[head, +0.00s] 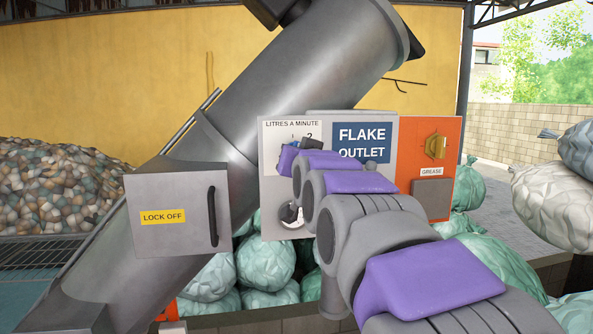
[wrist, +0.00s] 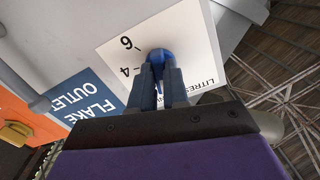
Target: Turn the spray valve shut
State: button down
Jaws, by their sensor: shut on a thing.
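The spray valve's blue knob (wrist: 160,58) shows in the wrist view, in front of a white dial card (wrist: 185,35) with the marks 6 and 4. My gripper (wrist: 160,78) is shut on the blue knob, its two fingers on either side of it. In the head view my gripper (head: 299,147) reaches the white "LITRES A MINUTE" card (head: 290,128) on the grey panel. There my arm and gripper hide the knob and most of the card; a 2 shows near the top right of the card.
A blue "FLAKE OUTLET" sign (head: 362,143) is right of the card. An orange panel (head: 405,160) with a yellow grease fitting (head: 435,146) stands further right. A grey "LOCK OFF" box (head: 175,205) with a black handle is at left. A large slanted pipe (head: 290,85) runs behind.

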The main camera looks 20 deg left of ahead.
jog(key=shift+n+b, duration=0.95)
jog(key=shift+n, duration=0.55)
jog(key=shift+r, duration=0.1)
jog(key=c, duration=1.6)
grip_release()
jog(key=o, duration=0.5)
jog(key=shift+w+a, duration=0.15)
jog(key=shift+s+d, duration=0.2)
jog(key=v, duration=1.7)
jog(key=shift+s+a, duration=0.1)
jog(key=shift+a, duration=0.15)
